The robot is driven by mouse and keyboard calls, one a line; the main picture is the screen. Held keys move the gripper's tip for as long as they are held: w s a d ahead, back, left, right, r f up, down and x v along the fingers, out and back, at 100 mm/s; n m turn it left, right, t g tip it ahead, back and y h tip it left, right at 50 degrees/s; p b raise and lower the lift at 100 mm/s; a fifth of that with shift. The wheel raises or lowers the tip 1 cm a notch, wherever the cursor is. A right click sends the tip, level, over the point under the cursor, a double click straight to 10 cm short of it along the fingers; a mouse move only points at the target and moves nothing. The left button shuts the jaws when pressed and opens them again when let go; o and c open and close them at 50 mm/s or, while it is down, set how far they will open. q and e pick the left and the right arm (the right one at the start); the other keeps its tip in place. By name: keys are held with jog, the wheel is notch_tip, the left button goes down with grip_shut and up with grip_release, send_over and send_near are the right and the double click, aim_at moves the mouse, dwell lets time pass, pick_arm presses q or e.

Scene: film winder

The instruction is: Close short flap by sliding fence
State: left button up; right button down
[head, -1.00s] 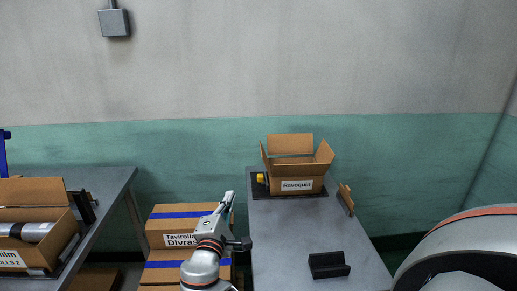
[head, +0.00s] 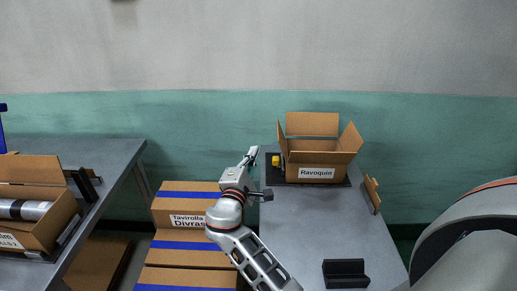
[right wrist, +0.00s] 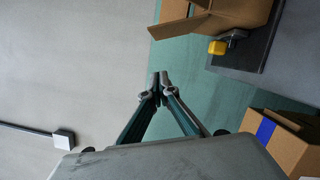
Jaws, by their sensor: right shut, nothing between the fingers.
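An open cardboard box labelled Ravoquin (head: 317,173) sits on a black base plate (head: 349,183) at the far end of the right-hand table. Its back flap (head: 312,124) stands up, the right flap (head: 349,138) leans outward and the left flap (head: 282,139) stands nearly upright. A yellow knob (head: 276,160) is beside the box's left side; it also shows in the right wrist view (right wrist: 217,47) on a dark metal piece. Which part is the fence is not clear. My right gripper (head: 251,156) is shut and empty, left of the knob and apart from it. My left gripper is not visible.
The right-hand table (head: 300,225) bears a black block (head: 345,273) in front and a brown wooden piece (head: 372,195) at its right edge. Stacked cartons (head: 188,222) stand left of it. Another table (head: 110,160) with an open box is at far left.

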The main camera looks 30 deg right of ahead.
aim_at(282, 139)
jog(key=w+d+r+p, duration=0.2)
jog(key=w+d, duration=0.1)
jog(key=d, duration=0.6)
jog(key=shift+w+p, duration=0.25)
jog(key=shift+p, duration=0.05)
jog(key=shift+r, duration=0.1)
